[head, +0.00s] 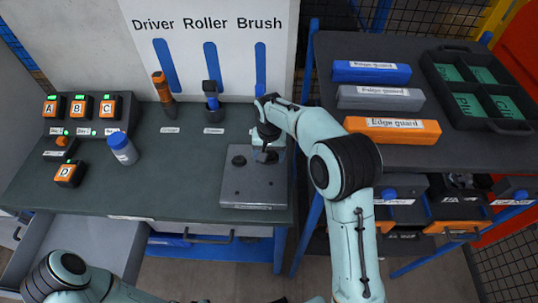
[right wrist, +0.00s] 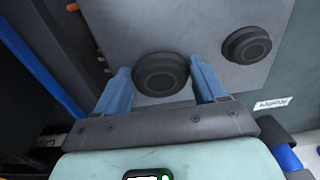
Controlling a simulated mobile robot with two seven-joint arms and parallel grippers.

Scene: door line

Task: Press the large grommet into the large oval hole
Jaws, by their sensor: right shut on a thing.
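A grey plate (head: 255,190) lies on the dark bench near its right end. A black round grommet (right wrist: 161,75) is between the blue fingers of my right gripper (right wrist: 161,85), which is shut on it. In the head view my right gripper (head: 266,154) is over the back right part of the plate. I cannot tell whether this grommet is seated in the plate or just above it, and the hole under it is hidden. Another black grommet (right wrist: 246,46) sits on the plate, apart from the fingers; it also shows in the head view (head: 238,160). My left gripper is out of view.
A white bottle with a blue cap (head: 122,148) and orange boxes A, B, C (head: 80,107) and D (head: 69,173) stand at the left. Tools stand in holders at the back. A shelf (head: 400,153) with edge guards is to the right. An open drawer (head: 85,248) is below left.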

